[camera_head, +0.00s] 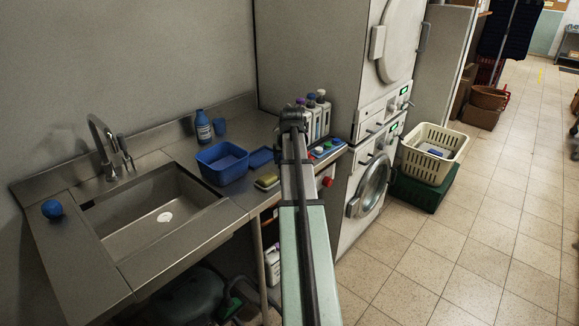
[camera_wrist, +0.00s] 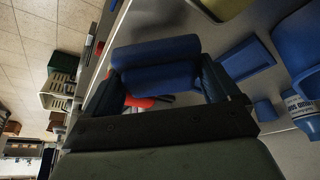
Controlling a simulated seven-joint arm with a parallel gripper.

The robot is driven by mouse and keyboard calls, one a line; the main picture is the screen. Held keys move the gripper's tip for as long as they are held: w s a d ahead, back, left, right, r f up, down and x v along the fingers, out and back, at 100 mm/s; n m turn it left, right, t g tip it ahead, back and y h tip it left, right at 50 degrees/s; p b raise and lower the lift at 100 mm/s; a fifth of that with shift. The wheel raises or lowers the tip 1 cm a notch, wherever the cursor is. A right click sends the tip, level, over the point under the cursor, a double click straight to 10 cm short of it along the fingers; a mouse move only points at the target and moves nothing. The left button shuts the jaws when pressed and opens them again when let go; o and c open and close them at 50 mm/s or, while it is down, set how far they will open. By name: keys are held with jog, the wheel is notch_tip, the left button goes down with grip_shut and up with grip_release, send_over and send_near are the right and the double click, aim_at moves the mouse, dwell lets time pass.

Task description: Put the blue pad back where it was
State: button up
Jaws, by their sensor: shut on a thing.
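In the wrist view, my gripper (camera_wrist: 160,80) is shut on the blue pad (camera_wrist: 155,52), a dark blue padded block spanning between its two fingers. The pad is above the steel counter; whether it touches anything below cannot be told. In the head view my arm hides the fingers and the pad. A narrow tray (camera_head: 338,147) with small coloured pieces lies at the counter's right end, partly behind my arm. A red thing (camera_wrist: 138,102) shows beyond the held pad.
A blue bin (camera_head: 215,175), flat blue tray (camera_head: 260,157), yellow-green sponge (camera_head: 266,182), blue bottle (camera_head: 203,127) and blue cup (camera_head: 219,127) stand left of my arm. Several capped bottles (camera_head: 324,118) stand behind it. Left is the sink (camera_head: 160,200); right are stacked washing machines (camera_head: 370,185).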

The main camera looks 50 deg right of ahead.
jog(key=shift+f, duration=1.75)
jog(key=o, duration=1)
jog(key=shift+f, duration=0.1)
jog(key=shift+c, duration=0.2)
jog(key=v, duration=1.2)
